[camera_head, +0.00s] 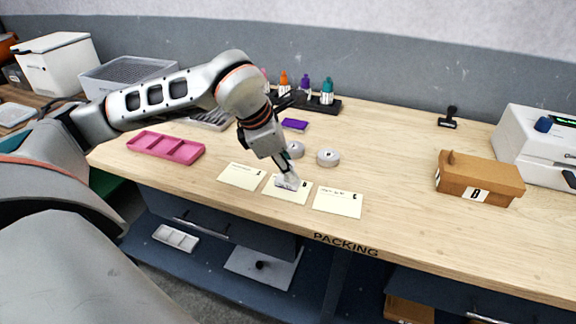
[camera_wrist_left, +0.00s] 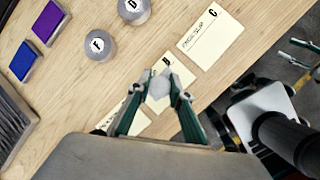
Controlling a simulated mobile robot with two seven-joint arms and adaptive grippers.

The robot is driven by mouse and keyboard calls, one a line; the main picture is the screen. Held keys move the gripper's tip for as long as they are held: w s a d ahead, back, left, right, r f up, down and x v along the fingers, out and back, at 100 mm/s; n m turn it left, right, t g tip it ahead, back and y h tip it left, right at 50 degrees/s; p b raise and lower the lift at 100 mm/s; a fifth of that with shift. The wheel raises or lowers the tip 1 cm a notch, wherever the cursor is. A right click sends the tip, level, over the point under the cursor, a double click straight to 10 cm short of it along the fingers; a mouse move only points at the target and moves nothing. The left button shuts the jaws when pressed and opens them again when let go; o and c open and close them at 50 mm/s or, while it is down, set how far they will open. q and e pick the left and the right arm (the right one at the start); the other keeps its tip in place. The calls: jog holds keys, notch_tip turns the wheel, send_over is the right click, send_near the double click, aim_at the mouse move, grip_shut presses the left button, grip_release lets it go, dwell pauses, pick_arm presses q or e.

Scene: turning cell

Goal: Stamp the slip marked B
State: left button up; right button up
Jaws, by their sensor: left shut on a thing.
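My left gripper (camera_head: 287,177) is shut on a grey, round-topped stamp and holds it over slip B (camera_head: 301,190), the middle of three cream slips. In the left wrist view the stamp (camera_wrist_left: 158,88) sits between the green fingers (camera_wrist_left: 159,97), covering part of slip B (camera_wrist_left: 175,65). I cannot tell whether the stamp touches the paper. Slip A (camera_head: 242,176) lies to the left and slip C (camera_head: 338,201) to the right. A purple pad (camera_head: 295,125) lies behind; a blue pad (camera_wrist_left: 24,61) shows beside it in the wrist view. My right gripper (camera_wrist_left: 298,56) appears open at the right edge there.
Two grey round pieces (camera_head: 328,157), marked D and F in the wrist view, stand behind the slips. A pink tray (camera_head: 166,147) is at left, a bottle rack (camera_head: 326,105) at the back, and a brown box (camera_head: 480,178) and black stamp (camera_head: 448,121) at right. The right-centre bench is clear.

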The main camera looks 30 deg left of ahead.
pick_arm(q)
jog(key=shift+f, duration=0.45)
dwell(0.3)
jog(key=shift+s+f, duration=0.1)
dwell(0.9)
jog(key=shift+r+p, duration=1.25)
jog(key=shift+r, duration=0.9)
jog(key=shift+r+p, duration=1.1)
jog(key=shift+r, duration=0.4)
jog(key=shift+f, duration=0.1)
